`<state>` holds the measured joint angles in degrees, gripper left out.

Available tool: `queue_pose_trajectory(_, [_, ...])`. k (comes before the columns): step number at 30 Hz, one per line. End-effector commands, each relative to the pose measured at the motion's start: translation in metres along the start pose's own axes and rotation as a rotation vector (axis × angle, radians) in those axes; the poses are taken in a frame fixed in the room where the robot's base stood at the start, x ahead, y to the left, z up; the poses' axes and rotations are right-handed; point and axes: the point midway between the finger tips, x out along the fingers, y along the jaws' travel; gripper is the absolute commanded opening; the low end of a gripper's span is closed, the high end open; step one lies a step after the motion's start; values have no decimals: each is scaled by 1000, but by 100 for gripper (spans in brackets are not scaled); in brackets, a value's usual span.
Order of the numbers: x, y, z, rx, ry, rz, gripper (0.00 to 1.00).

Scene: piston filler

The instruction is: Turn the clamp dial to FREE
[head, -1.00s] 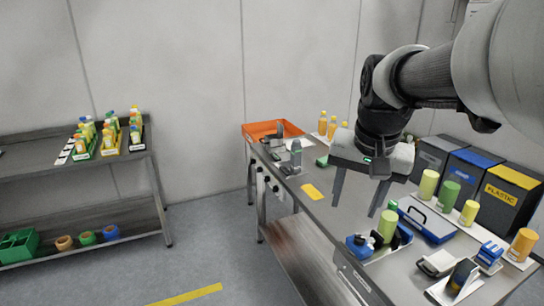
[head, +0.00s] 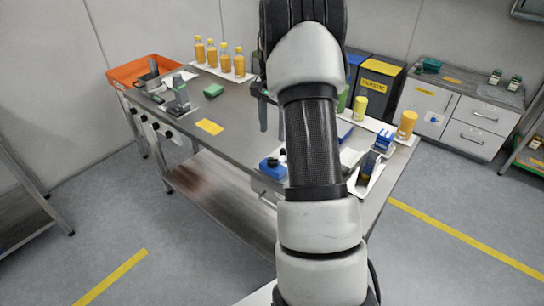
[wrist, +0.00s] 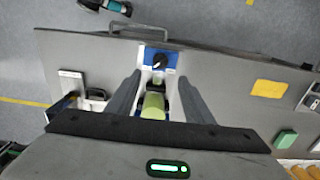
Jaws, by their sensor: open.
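The clamp dial (wrist: 160,61) is a black knob on a blue block (wrist: 148,54), in the wrist view's upper middle. I cannot read its markings or setting. A yellow-green cylinder (wrist: 153,106) stands beside it in a dark holder on the same white plate. My gripper (wrist: 159,77) is open above this fixture, its two fingers on either side of the cylinder and touching nothing that I can see. In the head view the blue block (head: 270,168) shows left of my arm, which hides most of the fixture and part of my gripper.
An orange tray (head: 146,72), a grey stand (head: 180,96), a green block (head: 213,90) and a yellow plate (head: 209,127) are on the steel table. Several orange bottles (head: 212,54) stand at the back. Another blue device (head: 384,140) is right of my arm.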

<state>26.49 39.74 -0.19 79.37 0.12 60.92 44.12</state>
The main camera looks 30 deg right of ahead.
Motion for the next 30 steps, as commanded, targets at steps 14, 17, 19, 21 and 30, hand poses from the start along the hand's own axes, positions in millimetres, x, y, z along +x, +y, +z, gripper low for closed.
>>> queue_pose_trajectory(14, [99,0,0,0,-1,1,47])
queue_pose_trajectory(17, [111,0,0,0,0,0,47])
queue_pose_trajectory(19, [116,0,0,0,0,-1,47])
queue_pose_trajectory(21, [119,0,0,0,0,-1,47])
queue_pose_trajectory(30, [121,0,0,0,1,-1,47])
